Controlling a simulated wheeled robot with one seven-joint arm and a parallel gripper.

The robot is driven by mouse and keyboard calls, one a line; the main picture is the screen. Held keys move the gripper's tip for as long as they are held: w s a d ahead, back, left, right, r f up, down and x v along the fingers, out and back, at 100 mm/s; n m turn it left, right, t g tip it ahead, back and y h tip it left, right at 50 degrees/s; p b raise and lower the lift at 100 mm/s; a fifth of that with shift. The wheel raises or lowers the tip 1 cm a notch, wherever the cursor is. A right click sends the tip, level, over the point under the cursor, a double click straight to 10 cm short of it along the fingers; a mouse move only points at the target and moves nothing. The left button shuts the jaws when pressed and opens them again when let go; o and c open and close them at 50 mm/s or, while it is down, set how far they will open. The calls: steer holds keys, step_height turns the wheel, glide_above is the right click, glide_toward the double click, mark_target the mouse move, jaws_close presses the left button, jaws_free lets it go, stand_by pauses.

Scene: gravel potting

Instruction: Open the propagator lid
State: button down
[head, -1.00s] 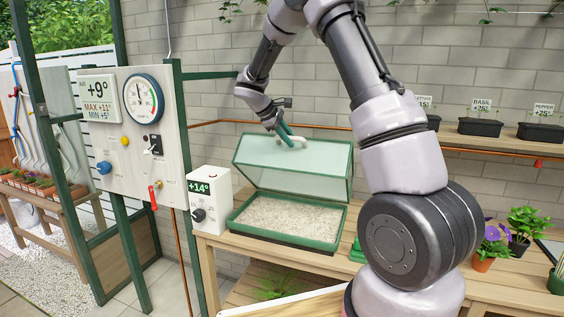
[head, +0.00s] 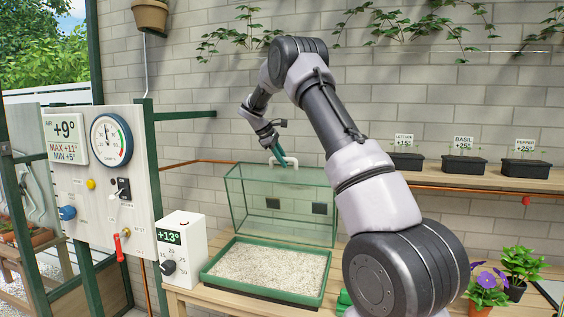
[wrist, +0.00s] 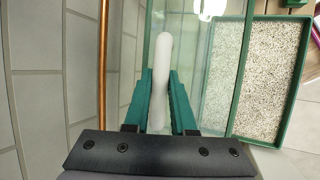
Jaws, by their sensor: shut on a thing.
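The propagator's clear lid (head: 282,207) has green edges and stands steeply raised behind the green gravel tray (head: 327,270), on the bench. The tray is uncovered, and pale gravel shows in it. My gripper (head: 281,162) is at the top of the lid, shut on its white handle (head: 294,164). In the wrist view the teal fingers (wrist: 160,100) close on both sides of the handle (wrist: 163,58). The lid's glass (wrist: 205,60) and the tray (wrist: 288,85) lie to the right there.
A white thermostat box (head: 183,245) reading +13° stands left of the tray. A control panel (head: 105,185) with a gauge is further left. The brick wall (head: 200,140) is close behind the lid. Potted flowers (head: 486,290) stand on the bench at right.

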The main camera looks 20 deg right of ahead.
stand_by(0.3)
steer(key=c, duration=0.8)
jaws_free()
steer(key=shift+o, duration=0.2)
steer(key=w+v, duration=0.1)
steer(key=v, duration=0.9)
steer(key=shift+s+a+r, duration=0.2)
steer(key=shift+s+r, duration=0.1)
steer(key=shift+s, duration=0.15)
